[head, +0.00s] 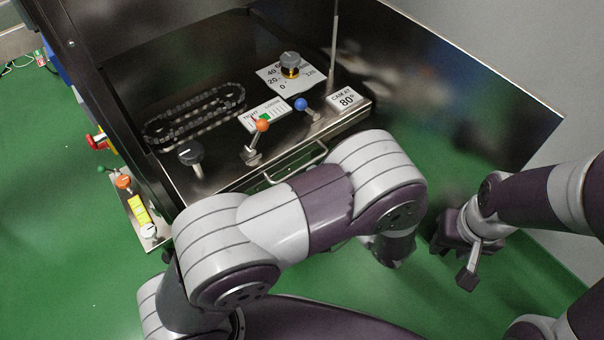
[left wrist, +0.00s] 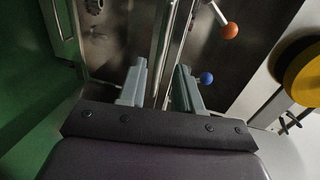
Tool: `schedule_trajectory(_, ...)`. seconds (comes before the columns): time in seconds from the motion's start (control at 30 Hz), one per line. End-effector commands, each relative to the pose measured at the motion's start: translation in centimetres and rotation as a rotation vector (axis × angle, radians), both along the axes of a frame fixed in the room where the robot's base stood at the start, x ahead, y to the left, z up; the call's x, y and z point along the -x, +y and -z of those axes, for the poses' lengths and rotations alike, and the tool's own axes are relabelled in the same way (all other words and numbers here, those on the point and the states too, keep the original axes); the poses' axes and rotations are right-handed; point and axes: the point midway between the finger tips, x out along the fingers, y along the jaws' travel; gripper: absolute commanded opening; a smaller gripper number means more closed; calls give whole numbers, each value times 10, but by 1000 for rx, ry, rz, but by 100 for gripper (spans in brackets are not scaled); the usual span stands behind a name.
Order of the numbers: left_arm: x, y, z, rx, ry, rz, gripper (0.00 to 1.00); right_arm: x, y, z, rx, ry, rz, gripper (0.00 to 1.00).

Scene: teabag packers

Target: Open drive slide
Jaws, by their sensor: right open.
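The drive slide (head: 215,178) is a dark metal tray with a chain, levers and a dial on it. Its bar handle (head: 297,163) is on the front face, partly covered by my left arm. My left gripper is hidden behind that arm in the head view. In the left wrist view my left gripper (left wrist: 160,84) has its two fingers apart, with long metal bars or edges showing between and beyond them; contact cannot be told. My right gripper (head: 455,258) is open and empty, away from the slide at the right.
An orange-knobbed lever (head: 262,125) and a blue-knobbed lever (head: 301,104) stand on the slide. A black knob (head: 190,153) is at its left. A small control panel (head: 148,232) sits at the left. A dark panel (head: 450,90) rises at the right. Green floor lies around.

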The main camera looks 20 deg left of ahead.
Motion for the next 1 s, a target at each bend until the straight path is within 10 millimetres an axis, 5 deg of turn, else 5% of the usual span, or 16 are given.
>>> schedule_trajectory(0.03, -7, 10, 10, 2, -1, -5, 34, 0, 0, 15, 0, 0, 0, 43)
schedule_trajectory(0.3, -33, 42, 14, 3, -2, -1, 34, 0, 0, 34, 0, 0, 0, 43)
schedule_trajectory(0.67, -37, 48, 12, 2, 0, 2, 34, 0, 0, 35, 0, 0, 0, 43)
schedule_trajectory(0.8, -37, 48, 12, 2, 0, 2, 0, 0, 0, 35, 0, 0, 0, 43)
schedule_trajectory(1.0, -36, 45, 9, 3, 0, 3, 0, 0, 0, 28, 0, 0, 0, 43)
